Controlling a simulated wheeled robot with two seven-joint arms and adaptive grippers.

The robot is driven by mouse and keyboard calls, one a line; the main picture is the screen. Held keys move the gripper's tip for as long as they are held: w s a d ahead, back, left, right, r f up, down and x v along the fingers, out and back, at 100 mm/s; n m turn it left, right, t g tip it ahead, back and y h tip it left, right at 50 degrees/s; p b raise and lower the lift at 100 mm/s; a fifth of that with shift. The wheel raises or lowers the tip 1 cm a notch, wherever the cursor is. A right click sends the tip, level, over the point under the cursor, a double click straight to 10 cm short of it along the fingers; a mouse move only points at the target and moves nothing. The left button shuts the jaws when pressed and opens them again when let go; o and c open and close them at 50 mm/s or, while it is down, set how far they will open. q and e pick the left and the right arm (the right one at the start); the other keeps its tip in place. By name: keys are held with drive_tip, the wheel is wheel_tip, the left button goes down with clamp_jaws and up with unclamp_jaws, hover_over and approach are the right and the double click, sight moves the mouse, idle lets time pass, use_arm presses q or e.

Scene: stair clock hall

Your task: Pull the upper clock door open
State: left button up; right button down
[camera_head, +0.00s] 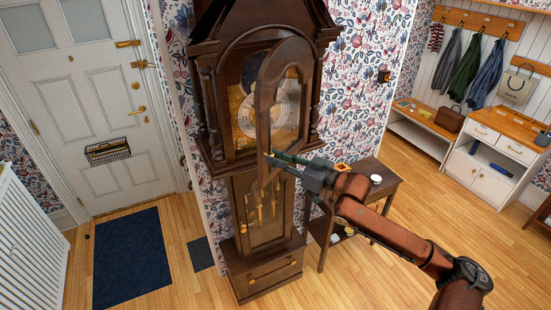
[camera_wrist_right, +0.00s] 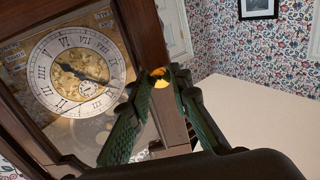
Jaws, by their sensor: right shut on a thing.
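The tall dark wooden clock stands against the papered wall. Its arched upper door (camera_head: 263,125) is ajar, its free edge swung out from the case. The clock dial (camera_head: 245,112) shows partly past the door and partly through it. My right gripper (camera_head: 268,156) is at the free edge of the door, low down. In the right wrist view, its green fingers (camera_wrist_right: 157,82) are shut around a small brass knob (camera_wrist_right: 157,72) beside the door frame (camera_wrist_right: 143,35); the dial (camera_wrist_right: 78,70) is to the left. My left gripper is not in view.
The lower clock door (camera_head: 244,215) is shut, with a drawer (camera_head: 268,275) below. A small side table (camera_head: 382,171) with a white item stands close by on the right, under my right arm. Wooden floor is clear in front right; a dark mat (camera_head: 132,258) lies left.

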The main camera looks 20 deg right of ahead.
drive_tip(key=c, duration=1.8)
unclamp_jaws()
drive_tip(key=shift+o, duration=0.2)
drive_tip(key=v, duration=1.2)
drive_tip(key=shift+f, duration=0.1)
